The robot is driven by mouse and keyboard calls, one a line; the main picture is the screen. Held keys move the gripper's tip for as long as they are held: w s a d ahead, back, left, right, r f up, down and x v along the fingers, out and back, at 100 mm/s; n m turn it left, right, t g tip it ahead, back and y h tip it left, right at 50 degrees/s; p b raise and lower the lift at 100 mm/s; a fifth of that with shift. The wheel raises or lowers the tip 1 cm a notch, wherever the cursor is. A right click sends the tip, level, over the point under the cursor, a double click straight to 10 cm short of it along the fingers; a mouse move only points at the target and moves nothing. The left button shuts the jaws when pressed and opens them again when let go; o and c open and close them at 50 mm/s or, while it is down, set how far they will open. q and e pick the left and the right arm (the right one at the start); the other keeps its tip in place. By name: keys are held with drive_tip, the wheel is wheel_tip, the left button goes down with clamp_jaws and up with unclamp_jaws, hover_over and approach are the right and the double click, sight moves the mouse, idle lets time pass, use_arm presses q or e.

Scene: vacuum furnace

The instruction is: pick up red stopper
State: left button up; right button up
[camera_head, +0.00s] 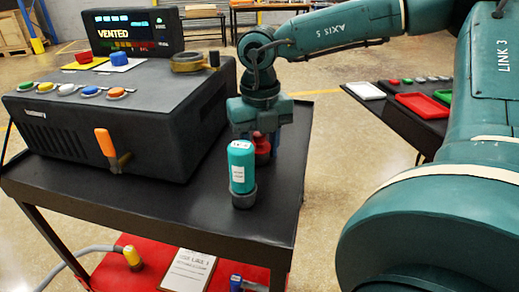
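A red stopper-like piece (262,150) stands on the black cart top (205,213), right of the furnace unit and just behind a teal bottle (241,158). My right gripper (264,138) points down directly over it, and its fingers overlap the red piece's upper part. The gripper body and fingers hide much of that piece, and whether the fingers touch it cannot be told. A second red cap-like piece (84,57) sits on top of the furnace unit, beside a blue one (119,58). My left gripper is not in view.
The dark furnace unit (170,125) fills the cart's left side; its orange handle (106,143) sticks out in front. A display reads VENTED (120,33). The teal bottle stands close to my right gripper. A side table with a red tray (423,106) is at right.

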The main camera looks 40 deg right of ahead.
drive_tip(key=c, duration=0.5)
drive_tip(key=shift+r, duration=0.1)
wheel_tip(320, 180, up, 10)
drive_tip(key=shift+f, duration=0.1)
